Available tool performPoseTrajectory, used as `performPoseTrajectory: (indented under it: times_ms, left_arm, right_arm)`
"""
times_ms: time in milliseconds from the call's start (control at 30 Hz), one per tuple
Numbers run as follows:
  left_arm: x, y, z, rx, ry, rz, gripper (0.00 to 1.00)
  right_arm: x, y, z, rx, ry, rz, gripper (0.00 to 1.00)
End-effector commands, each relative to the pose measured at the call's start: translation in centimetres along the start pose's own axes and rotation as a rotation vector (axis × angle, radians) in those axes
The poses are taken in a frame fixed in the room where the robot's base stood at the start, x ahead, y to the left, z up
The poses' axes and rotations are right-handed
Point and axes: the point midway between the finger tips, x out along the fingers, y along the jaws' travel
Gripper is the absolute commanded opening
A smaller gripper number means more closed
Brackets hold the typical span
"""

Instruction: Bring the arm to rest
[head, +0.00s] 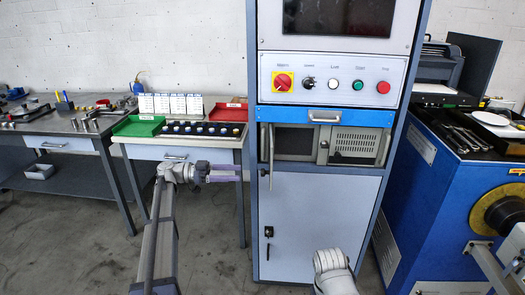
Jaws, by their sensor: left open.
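My left arm comes up from the bottom, left of the middle. Its gripper (236,173), with purple fingers, points right and is open and empty. It shows in front of the small table with trays, just left of the control cabinet (318,213). A white link of my right arm shows at the bottom, right of the middle. My right gripper cannot be seen.
The cabinet has a panel of buttons (332,84) and a blue drawer (350,117). A green tray (138,126) and a red tray (229,112) lie on the small table. A blue machine (425,207) stands right; a workbench (62,128) stands left.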

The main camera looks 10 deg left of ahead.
Motion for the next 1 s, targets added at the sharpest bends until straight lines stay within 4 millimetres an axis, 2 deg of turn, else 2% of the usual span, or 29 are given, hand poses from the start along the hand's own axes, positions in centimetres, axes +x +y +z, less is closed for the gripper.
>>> performPoseTrajectory:
  times_ms: [67,167,267,300,400,467,600,700,833,1000]
  left_arm:
    - [0.5,0.3,0.3,-0.016,-0.012,0.003,0.64]
    - [2.6,1.9,1.9,-0.109,-0.087,0.009,0.64]
    - [6.3,5.1,5.4,-0.297,-0.254,0.003,0.64]
    - [7.8,6.8,7.2,-0.39,-0.342,-0.013,0.64]
    - [10.5,11.1,11.8,-0.609,-0.573,-0.096,0.64]
    - [11.3,13.7,14.2,-0.72,-0.705,-0.172,0.64]
    - [11.2,18.7,18.5,-0.9,-0.967,-0.405,0.64]
    - [10.2,21.1,20.3,-0.964,-1.089,-0.58,0.64]
    - [8.6,23.6,21.5,-0.995,-1.191,-0.793,0.64]
    - [6.4,26.0,21.9,-0.981,-1.257,-1.061,0.64]
  right_arm:
    - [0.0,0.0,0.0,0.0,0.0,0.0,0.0]
    - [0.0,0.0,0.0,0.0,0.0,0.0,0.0]
    - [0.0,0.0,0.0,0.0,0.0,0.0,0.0]
    - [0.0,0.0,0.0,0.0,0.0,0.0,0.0]
    - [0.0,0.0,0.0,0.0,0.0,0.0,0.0]
    - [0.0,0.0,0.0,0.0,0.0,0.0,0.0]
    - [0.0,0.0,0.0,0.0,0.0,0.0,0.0]
    - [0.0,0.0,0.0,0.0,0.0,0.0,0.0]
    - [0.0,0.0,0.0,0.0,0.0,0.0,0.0]
    - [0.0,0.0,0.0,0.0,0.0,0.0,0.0]
